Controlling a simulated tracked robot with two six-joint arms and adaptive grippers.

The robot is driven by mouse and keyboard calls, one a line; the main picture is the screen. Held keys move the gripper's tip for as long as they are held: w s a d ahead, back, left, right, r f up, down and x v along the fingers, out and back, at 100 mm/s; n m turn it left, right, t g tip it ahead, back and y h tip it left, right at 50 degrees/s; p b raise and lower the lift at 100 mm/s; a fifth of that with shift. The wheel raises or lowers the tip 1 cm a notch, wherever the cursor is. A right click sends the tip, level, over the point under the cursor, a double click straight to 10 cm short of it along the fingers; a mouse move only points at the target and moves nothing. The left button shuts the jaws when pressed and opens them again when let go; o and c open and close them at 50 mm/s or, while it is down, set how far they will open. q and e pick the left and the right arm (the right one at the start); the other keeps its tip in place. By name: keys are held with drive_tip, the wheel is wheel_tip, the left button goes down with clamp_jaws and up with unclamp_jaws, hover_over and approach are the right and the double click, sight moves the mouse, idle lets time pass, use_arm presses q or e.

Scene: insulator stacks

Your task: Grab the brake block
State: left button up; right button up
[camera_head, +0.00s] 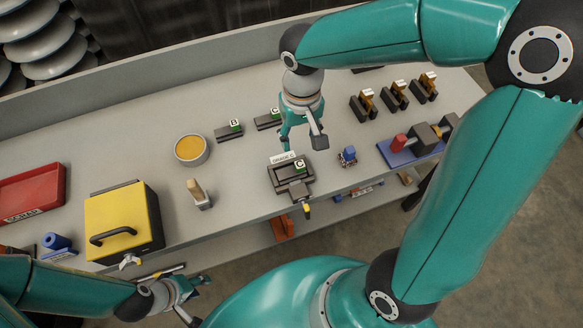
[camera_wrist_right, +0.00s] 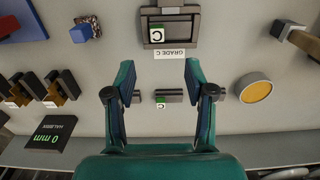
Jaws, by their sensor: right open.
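A dark tray (camera_head: 291,190) beside a GRADE C card holds a block with a C label. My left gripper (camera_head: 185,295) is low at the front left, fingers apart and empty.
A yellow-filled bowl (camera_head: 191,149), a brush (camera_head: 199,194), a yellow box (camera_head: 117,222) and a red scrap bin (camera_head: 33,192) stand on the left. Several dark and orange clamps (camera_head: 395,95) and a blue-based vise (camera_head: 411,151) are on the right.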

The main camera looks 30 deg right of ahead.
hover_over(301, 165)
drive_tip(key=f, duration=0.7)
drive_tip(key=shift+a+f, duration=0.2)
drive_tip(key=shift+a, duration=0.05)
wheel_tip(301, 165, down, 5)
drive_tip(key=shift+d+p, duration=0.15)
drive_tip(key=shift+p, duration=0.2)
clamp_jaws()
